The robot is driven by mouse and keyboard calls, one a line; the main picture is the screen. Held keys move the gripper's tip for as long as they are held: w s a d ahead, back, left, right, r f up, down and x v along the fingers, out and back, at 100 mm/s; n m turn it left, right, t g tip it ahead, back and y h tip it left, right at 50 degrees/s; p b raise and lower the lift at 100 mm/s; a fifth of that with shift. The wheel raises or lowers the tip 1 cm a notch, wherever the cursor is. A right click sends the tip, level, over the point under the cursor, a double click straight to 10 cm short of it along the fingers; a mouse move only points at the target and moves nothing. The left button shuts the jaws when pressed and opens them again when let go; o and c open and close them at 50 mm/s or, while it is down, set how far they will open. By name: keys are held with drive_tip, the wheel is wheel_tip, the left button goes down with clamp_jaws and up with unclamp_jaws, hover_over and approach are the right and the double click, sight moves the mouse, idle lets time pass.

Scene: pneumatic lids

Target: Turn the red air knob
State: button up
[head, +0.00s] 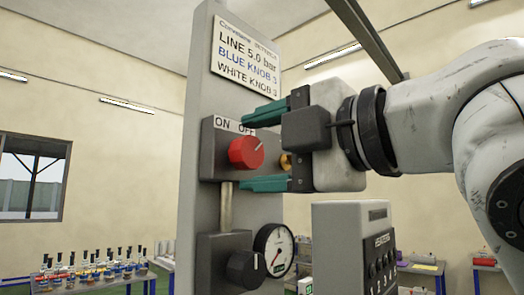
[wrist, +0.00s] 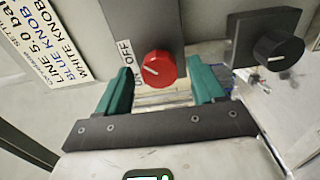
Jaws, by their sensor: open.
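The red air knob (head: 246,152) sits on a grey box on the upright panel, below the ON/OFF label (head: 233,125). Its white mark points up and right in the head view, to the OFF side. It also shows in the wrist view (wrist: 158,68). My gripper (head: 258,150) is open, with one green finger above the knob's level and one below. In the wrist view the knob appears centred just beyond the gap between the fingertips (wrist: 162,78). No contact with the knob is visible.
A sign (head: 246,57) is above. Below are a black knob (head: 246,269) on its own box, a vertical pipe (head: 225,207) and a round gauge (head: 274,249). A grey keypad box (head: 352,250) stands in front at right. A table with bottles (head: 80,283) is at back left.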

drive_tip(key=b+v, duration=0.2)
drive_tip(key=v, duration=0.8)
drive_tip(key=shift+d+b, duration=0.2)
drive_tip(key=shift+b, duration=0.1)
drive_tip(key=shift+s, duration=0.15)
